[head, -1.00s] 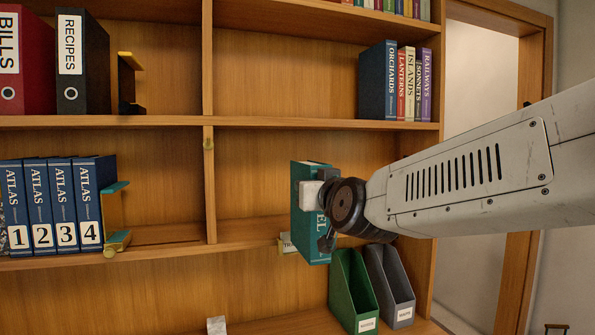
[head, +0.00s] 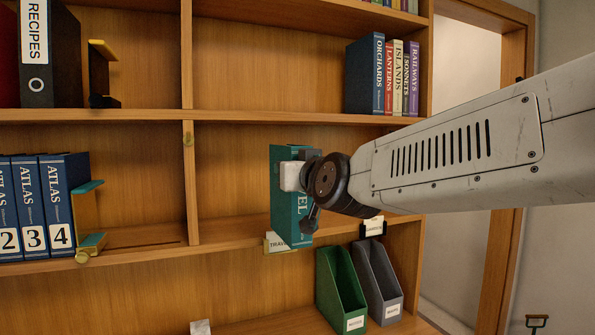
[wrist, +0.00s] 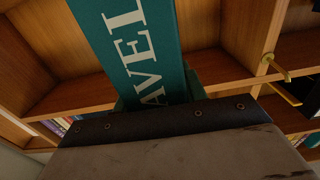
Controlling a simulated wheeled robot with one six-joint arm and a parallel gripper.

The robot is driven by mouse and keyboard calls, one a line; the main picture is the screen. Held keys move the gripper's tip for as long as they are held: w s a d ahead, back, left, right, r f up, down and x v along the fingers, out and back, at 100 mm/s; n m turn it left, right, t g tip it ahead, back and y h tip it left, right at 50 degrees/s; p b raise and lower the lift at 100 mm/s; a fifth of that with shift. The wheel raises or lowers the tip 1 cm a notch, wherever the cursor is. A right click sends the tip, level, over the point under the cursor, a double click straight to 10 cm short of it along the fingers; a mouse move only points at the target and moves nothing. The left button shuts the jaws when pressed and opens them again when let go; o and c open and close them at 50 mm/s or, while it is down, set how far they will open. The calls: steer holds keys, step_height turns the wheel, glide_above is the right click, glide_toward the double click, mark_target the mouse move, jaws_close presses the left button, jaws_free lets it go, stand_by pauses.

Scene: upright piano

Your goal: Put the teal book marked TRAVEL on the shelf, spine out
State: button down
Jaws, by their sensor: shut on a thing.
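The teal book (head: 283,215) is upright in front of the middle shelf bay, with its lettered spine facing me. Only the letters "EL" show in the head view. My gripper (head: 303,192) is shut on it, with a pale pad and a dark finger at its sides. In the wrist view the teal spine (wrist: 140,45) reads "AVEL"; the rest is cut off or hidden. The shelf board (head: 228,238) behind it bears a label (head: 277,243) reading "TRAVE", partly covered by the book's lower edge. I cannot tell whether the book is over the board.
The bay left of the book is empty, bounded by an upright divider (head: 190,165). Blue atlases (head: 60,200) and a teal-and-wood bookend (head: 90,220) stand beyond it. Green (head: 340,290) and grey (head: 378,280) file holders stand below. A black labelled piece (head: 373,227) sits right of the book.

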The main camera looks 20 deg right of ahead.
steer(key=w, duration=1.7)
steer(key=shift+w, duration=0.3)
steer(key=shift+r, duration=0.1)
steer(key=shift+f, duration=1.15)
steer(key=c, duration=0.7)
jaws_free()
steer(key=shift+f, duration=0.1)
steer(key=shift+f, duration=0.1)
